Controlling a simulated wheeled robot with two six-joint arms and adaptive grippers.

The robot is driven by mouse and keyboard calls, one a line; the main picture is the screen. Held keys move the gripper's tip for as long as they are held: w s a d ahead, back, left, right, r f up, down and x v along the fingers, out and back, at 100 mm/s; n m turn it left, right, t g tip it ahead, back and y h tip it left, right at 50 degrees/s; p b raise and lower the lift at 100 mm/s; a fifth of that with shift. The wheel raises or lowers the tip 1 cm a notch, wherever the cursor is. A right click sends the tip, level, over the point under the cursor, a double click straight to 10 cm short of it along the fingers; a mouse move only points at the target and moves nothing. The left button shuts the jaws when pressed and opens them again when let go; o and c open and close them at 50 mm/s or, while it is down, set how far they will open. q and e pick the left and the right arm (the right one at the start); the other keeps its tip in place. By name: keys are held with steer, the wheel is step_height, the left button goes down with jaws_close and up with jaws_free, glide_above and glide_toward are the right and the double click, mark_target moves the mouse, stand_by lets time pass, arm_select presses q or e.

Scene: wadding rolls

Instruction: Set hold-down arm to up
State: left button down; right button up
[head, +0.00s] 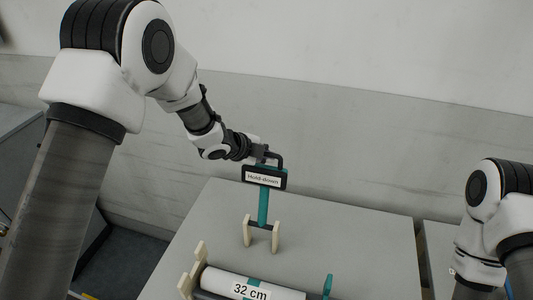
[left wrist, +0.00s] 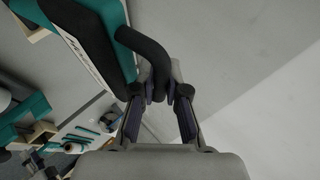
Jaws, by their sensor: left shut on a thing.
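The hold-down arm (head: 263,208) is a teal bar standing roughly upright from a pivot between two cream posts (head: 248,232). Its top carries a black-framed "Hold-down" label (head: 264,179) and a black handle (head: 279,158). My left gripper (head: 262,156) is at the top of the arm and shut on the handle. In the left wrist view the curved black handle (left wrist: 150,50) runs down between the fingers of my left gripper (left wrist: 160,96). Part of my right arm shows at the right edge of the head view, but its gripper is out of view.
A white roll labelled "32 cm" (head: 251,289) lies in front of the arm, beside a cream bracket (head: 196,268) and a small teal upright piece (head: 327,286). The grey tabletop (head: 345,230) is clear to the right. A grey wall stands behind.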

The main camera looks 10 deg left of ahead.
arm_select(q)
steer(key=c, duration=1.3)
jaws_free()
steer(key=shift+w+r, duration=0.15)
steer(key=shift+r, duration=0.05)
steer(key=shift+c, duration=0.2)
steer(key=shift+o, duration=0.8)
steer(key=shift+w+d+f, duration=0.1)
steer(key=shift+f, duration=0.05)
arm_select(e)
steer(key=shift+w, duration=0.1)
arm_select(q)
steer(key=v, duration=1.2)
